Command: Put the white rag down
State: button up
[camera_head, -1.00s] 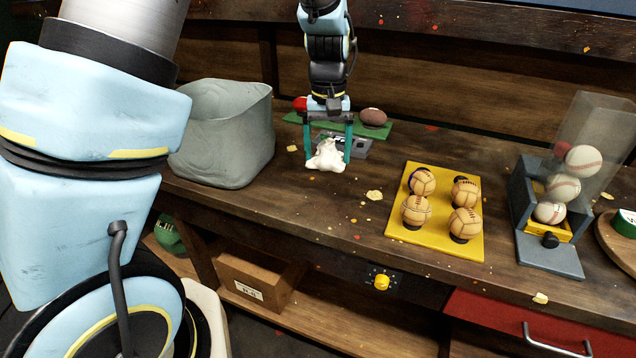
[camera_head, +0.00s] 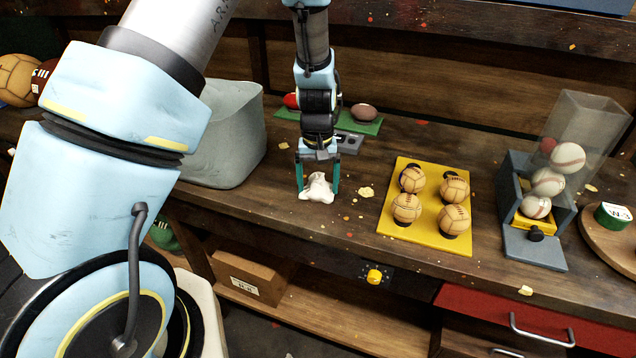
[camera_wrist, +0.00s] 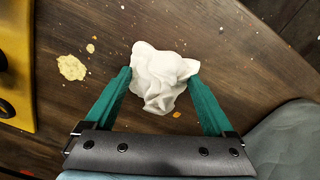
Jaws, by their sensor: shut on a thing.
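The white rag (camera_head: 317,188) is a crumpled bundle between the two teal fingers of my gripper (camera_head: 318,182). It also shows in the wrist view (camera_wrist: 161,75), where my gripper (camera_wrist: 163,85) has one finger on each side of it. My gripper points down and is shut on the rag, low over the dark wooden bench (camera_head: 290,225). I cannot tell whether the rag's underside touches the wood.
A grey bin (camera_head: 228,140) stands left of my gripper. A yellow board (camera_head: 392,238) with several tan balls is to the right, and a baseball dispenser (camera_head: 535,250) stands beyond it. Green mat (camera_head: 372,127) with balls lies behind. Crumbs dot the bench.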

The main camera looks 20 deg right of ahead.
aim_at(318, 176)
jog(key=shift+f, duration=0.2)
jog(key=o, duration=1.2)
jog(key=shift+c, duration=0.2)
jog(key=shift+r, duration=0.1)
notch_tip(318, 176, up, 12)
jog(key=b, duration=0.3)
jog(key=shift+r, duration=0.1)
jog(key=s+a+n+t, duration=0.1)
jog(key=s+a, duration=0.1)
jog(key=a, duration=1.3)
jog(key=s+a+n, duration=0.1)
jog(key=s+a, duration=0.1)
jog(key=a, duration=1.3)
jog(key=shift+r+n+t, duration=0.2)
jog(key=shift+n+t, duration=0.2)
